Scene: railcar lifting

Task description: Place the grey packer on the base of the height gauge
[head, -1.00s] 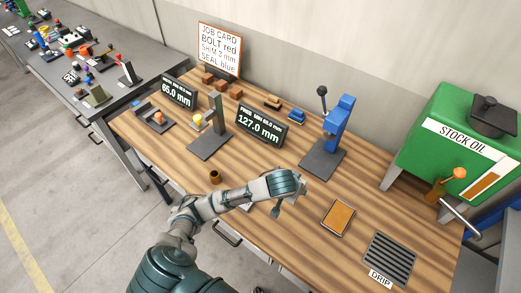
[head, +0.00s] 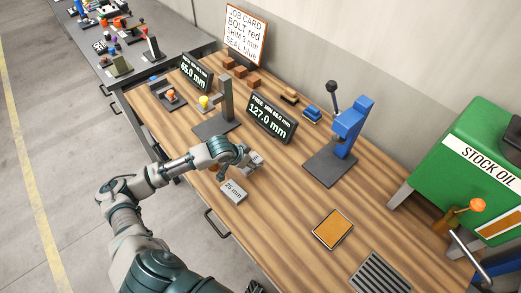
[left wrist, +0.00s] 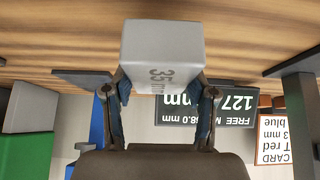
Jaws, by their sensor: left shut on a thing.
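My left gripper (head: 252,164) is shut on a grey packer, a block marked 35 mm, held between both fingers in the left wrist view (left wrist: 160,45). In the head view the gripper is over the table, nearer the front edge than the height gauge. The height gauge (head: 226,100) is a dark upright with a yellow part, standing on a flat dark base (head: 208,127). Nothing lies on the visible part of that base. A second grey block (head: 233,191), marked 25 mm, lies on the table just in front of the gripper. My right gripper is not in view.
A display (head: 271,118) reading 127.0 mm stands right of the gauge. A blue press (head: 350,127) stands farther right. An orange-brown pad (head: 332,229) and a grille (head: 380,274) lie at front right. Brown blocks (head: 240,71) sit at the back.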

